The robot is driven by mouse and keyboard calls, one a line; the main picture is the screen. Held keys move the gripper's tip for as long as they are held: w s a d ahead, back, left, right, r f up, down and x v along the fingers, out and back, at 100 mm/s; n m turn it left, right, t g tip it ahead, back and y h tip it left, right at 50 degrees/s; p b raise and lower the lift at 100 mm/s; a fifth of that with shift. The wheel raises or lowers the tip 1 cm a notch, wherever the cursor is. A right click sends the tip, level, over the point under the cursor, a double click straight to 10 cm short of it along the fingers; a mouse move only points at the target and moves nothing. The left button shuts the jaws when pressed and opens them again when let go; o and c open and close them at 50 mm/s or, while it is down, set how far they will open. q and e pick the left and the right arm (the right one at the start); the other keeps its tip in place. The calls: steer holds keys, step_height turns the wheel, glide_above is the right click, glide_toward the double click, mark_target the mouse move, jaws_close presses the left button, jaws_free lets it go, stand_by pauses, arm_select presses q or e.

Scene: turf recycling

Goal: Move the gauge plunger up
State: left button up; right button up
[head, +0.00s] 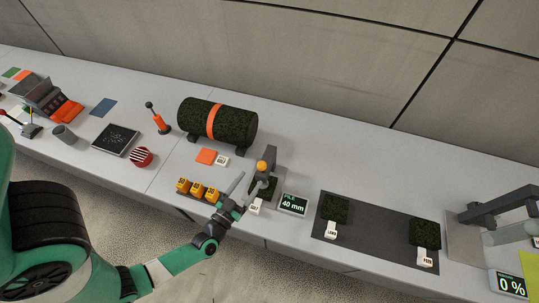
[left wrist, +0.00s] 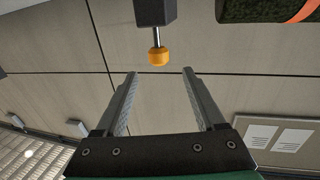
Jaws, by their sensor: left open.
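The gauge (head: 271,155) is a grey stand on the bench, with an orange ball knob on its plunger (head: 262,166). A dark green turf piece (head: 266,187) lies at its foot. In the left wrist view the orange plunger knob (left wrist: 158,57) hangs on a thin metal rod from a dark block. My left gripper (head: 248,184) is open and empty just in front of the gauge. In the left wrist view the knob is ahead of the open fingers (left wrist: 159,73), roughly centred between them, with no visible contact. My right gripper is not in view.
A display reading "PILE 40 mm" (head: 293,204) stands right of the gauge. A turf roll (head: 217,122) lies behind. A dark mat (head: 376,231) with turf samples lies to the right.

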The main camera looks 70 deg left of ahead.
arm_select(q)
steer(key=b+x, duration=0.2)
steer(key=x, duration=0.9)
steer(key=shift+w+a, duration=0.1)
steer(key=shift+w, duration=0.3)
jaws_close()
stand_by(0.8)
